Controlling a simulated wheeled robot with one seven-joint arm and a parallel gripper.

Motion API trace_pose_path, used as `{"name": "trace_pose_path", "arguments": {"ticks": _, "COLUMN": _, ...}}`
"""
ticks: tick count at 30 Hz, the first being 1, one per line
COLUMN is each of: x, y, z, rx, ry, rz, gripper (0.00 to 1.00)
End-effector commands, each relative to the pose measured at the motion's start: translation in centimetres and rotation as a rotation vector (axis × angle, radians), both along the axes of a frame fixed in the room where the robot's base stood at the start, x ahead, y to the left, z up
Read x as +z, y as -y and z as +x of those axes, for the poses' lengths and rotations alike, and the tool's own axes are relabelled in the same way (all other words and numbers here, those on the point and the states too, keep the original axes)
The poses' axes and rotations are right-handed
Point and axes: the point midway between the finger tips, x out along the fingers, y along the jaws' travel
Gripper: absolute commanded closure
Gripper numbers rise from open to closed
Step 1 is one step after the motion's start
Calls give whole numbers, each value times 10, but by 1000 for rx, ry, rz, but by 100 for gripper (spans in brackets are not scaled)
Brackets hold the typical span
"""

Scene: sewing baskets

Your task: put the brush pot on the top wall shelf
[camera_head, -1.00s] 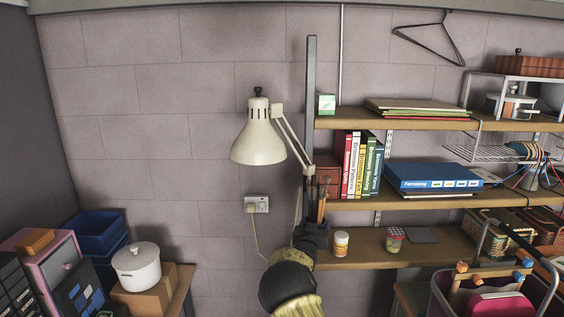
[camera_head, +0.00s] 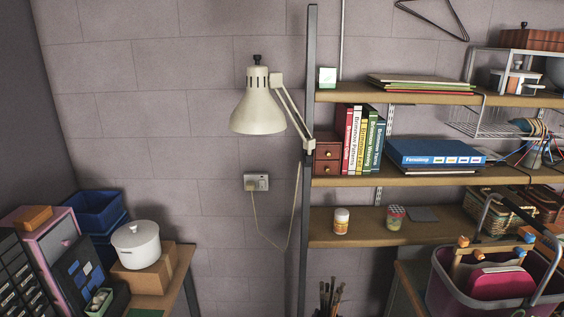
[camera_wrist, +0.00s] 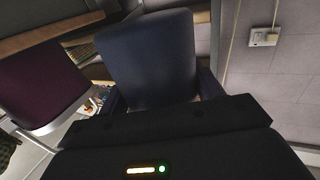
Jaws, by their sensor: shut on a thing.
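The brush pot (camera_wrist: 148,58) is a dark blue vessel filling the middle of the wrist view. My gripper (camera_wrist: 160,95) is shut on it, with a dark finger at each side. In the head view only the brushes (camera_head: 330,296) show, upright at the bottom edge below the lowest shelf; the pot's body and my gripper are out of that frame. The top wall shelf (camera_head: 345,97) is a wooden board high on the right. A small white and green box (camera_head: 327,77) stands at its left end, with a stack of folders (camera_head: 420,84) to the right.
The middle shelf (camera_head: 400,181) holds books, a small red drawer box (camera_head: 327,156) and blue binders. The lowest shelf (camera_head: 365,235) holds two small jars. A grey post (camera_head: 308,120) with a lamp (camera_head: 257,108) stands at the shelves' left end. A purple basket (camera_head: 455,292) is lower right.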

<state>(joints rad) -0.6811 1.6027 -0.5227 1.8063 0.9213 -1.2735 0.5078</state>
Motion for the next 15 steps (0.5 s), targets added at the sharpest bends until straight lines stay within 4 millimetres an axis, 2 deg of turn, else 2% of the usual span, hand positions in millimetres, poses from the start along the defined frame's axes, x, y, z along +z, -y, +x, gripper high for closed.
{"name": "trace_pose_path", "arguments": {"ticks": 1, "x": -11, "y": 4, "z": -18, "rx": 25, "ry": -6, "rz": -8, "gripper": 65}}
{"name": "trace_pose_path", "arguments": {"ticks": 3, "x": -19, "y": 7, "z": -40, "rx": 69, "ry": -8, "rz": -10, "gripper": 65}}
{"name": "trace_pose_path", "arguments": {"ticks": 9, "x": -28, "y": 10, "z": -100, "rx": 234, "ry": -9, "rz": -9, "gripper": 65}}
{"name": "trace_pose_path", "arguments": {"ticks": 12, "x": -27, "y": 8, "z": -120, "rx": 309, "ry": -6, "rz": -6, "gripper": 65}}
{"name": "trace_pose_path", "arguments": {"ticks": 15, "x": -25, "y": 6, "z": -132, "rx": 356, "ry": -3, "rz": -2, "gripper": 65}}
